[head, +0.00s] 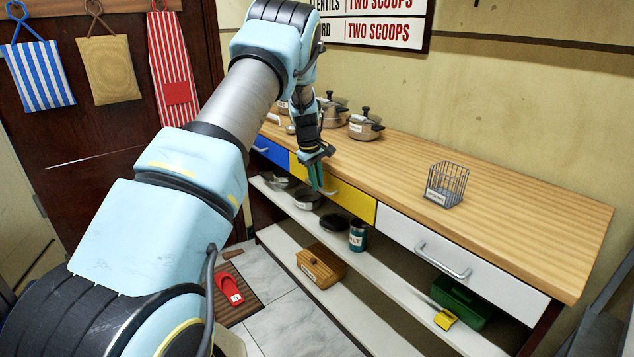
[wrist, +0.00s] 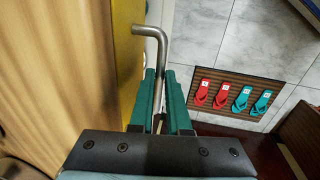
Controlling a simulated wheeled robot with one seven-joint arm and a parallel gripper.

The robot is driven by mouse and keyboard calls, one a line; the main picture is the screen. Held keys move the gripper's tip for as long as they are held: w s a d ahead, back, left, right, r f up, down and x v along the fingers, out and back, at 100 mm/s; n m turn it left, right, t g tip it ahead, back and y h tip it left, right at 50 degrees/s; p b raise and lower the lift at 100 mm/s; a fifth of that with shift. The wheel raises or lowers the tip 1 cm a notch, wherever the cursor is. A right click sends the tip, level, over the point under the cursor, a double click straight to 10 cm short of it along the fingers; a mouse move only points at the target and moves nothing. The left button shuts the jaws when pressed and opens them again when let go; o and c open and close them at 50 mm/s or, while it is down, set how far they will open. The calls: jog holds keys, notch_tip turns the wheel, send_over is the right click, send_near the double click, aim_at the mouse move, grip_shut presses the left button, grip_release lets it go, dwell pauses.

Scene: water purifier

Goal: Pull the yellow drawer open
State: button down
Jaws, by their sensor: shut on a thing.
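The yellow drawer (head: 352,203) is in the middle of the counter front, between a blue drawer (head: 271,151) and a white drawer (head: 455,262). Its front looks flush with its neighbours. My gripper (head: 318,177) is at the left part of the yellow front, with its teal fingers shut on the drawer's metal handle. In the wrist view the handle (wrist: 152,32) is a bent grey bar coming out of the yellow front (wrist: 129,60), and its lower part runs down between the fingers of my gripper (wrist: 160,85).
Pots (head: 366,125) and a wire basket (head: 446,185) stand on the wooden counter top (head: 400,165). Lower shelves hold a teal can (head: 357,236), a wooden box (head: 320,265) and a green box (head: 460,302). Slippers (wrist: 221,97) lie on a floor mat. The tiled floor in front is clear.

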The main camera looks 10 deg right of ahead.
jog(key=shift+a, duration=0.15)
jog(key=s+a+b, duration=0.1)
jog(key=s+a, duration=0.3)
jog(key=a, duration=0.5)
jog(key=s+a+b, duration=0.1)
jog(key=s+a, duration=0.4)
jog(key=a, duration=0.5)
jog(key=shift+a+b, duration=0.15)
jog(key=shift+b, duration=0.25)
jog(key=shift+s, duration=0.1)
jog(key=c, duration=0.9)
grip_release()
jog(key=shift+s+a+r, duration=0.15)
jog(key=shift+a+r, duration=0.15)
jog(key=shift+r, duration=1.45)
jog(key=shift+s+a+r, duration=0.15)
jog(key=shift+a+r, duration=0.15)
jog(key=shift+r, duration=1.5)
jog(key=shift+s+a+r, duration=0.15)
jog(key=shift+a+r, duration=0.15)
jog(key=shift+r, duration=1.45)
